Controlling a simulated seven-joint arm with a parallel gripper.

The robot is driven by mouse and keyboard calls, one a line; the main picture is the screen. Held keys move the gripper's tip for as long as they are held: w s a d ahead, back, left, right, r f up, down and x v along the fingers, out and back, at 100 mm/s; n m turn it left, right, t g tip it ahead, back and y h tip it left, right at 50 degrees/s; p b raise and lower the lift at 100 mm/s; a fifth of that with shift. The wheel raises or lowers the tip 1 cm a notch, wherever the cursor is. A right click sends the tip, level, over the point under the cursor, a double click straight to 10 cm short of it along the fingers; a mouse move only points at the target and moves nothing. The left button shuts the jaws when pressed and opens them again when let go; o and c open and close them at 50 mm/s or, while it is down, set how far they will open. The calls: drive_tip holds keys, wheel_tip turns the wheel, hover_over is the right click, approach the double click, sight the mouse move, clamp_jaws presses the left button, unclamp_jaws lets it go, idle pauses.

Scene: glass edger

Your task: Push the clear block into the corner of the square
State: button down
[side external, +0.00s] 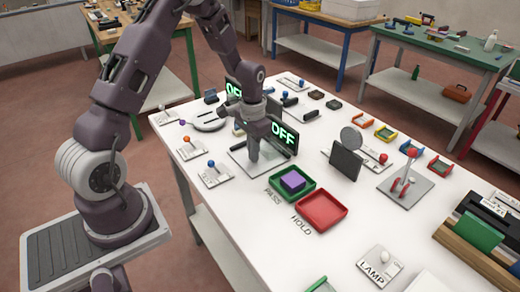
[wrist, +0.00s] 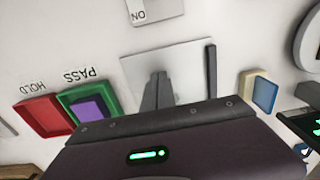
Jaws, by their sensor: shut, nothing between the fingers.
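A pale grey plate (side external: 240,164) lies on the white table under my gripper (side external: 254,157). In the wrist view the plate (wrist: 190,62) carries a thin dark upright bar (wrist: 210,68) along its right side. I cannot tell how this bar joins any other side, as my gripper covers part of the plate. My gripper (wrist: 158,82) is shut, points down and is over the plate with nothing between its fingers. I cannot make out the clear block in either view; it may be hidden by my fingers or too faint against the plate.
A green PASS tray (side external: 274,191) holding a purple block (side external: 293,181) and a red HOLD tray (side external: 322,210) sit in front of the plate. An OFF display (side external: 284,136) stands close behind my gripper. Small levers (side external: 211,174) stand to the left.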

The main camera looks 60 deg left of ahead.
sight(271, 148)
wheel_tip(271, 148, up, 10)
drive_tip(key=s, duration=0.1)
drive_tip(key=shift+s, duration=0.25)
drive_tip(key=c, duration=2.2)
unclamp_jaws()
drive_tip(key=c, duration=1.8)
unclamp_jaws()
drive_tip(key=shift+w+f, duration=0.15)
drive_tip(key=shift+w, duration=0.15)
drive_tip(key=o, duration=1.2)
drive_tip(key=w+f, duration=0.1)
drive_tip(key=w, duration=0.1)
drive_tip(key=w+f, duration=0.1)
drive_tip(key=w, duration=0.1)
drive_tip(key=w+f, duration=0.1)
drive_tip(key=w, duration=0.2)
drive_tip(key=shift+c, duration=0.2)
drive_tip(key=shift+d+r, duration=0.1)
drive_tip(key=shift+f, duration=3.55)
